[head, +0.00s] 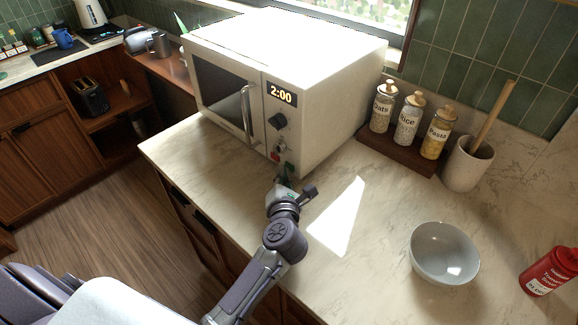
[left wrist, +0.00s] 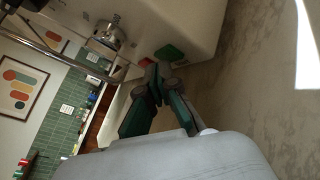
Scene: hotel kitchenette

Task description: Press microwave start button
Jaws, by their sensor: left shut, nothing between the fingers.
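The white microwave (head: 310,80) stands on the counter with its door closed, and its display (head: 282,93) reads 2:00. In the left wrist view, a green button (left wrist: 169,53) and a red button (left wrist: 145,62) show low on the front panel. My left gripper (head: 283,176) is shut and empty, just in front of the panel's lower part. In the left wrist view its fingertips (left wrist: 157,72) appear close to both buttons; I cannot tell whether they touch. My right gripper is out of view.
The door handle (head: 247,115) sticks out left of the panel. Jars (head: 408,118) on a wooden tray and a utensil crock (head: 467,164) stand to the right. A bowl (head: 444,252) and a red bottle (head: 549,271) are nearer.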

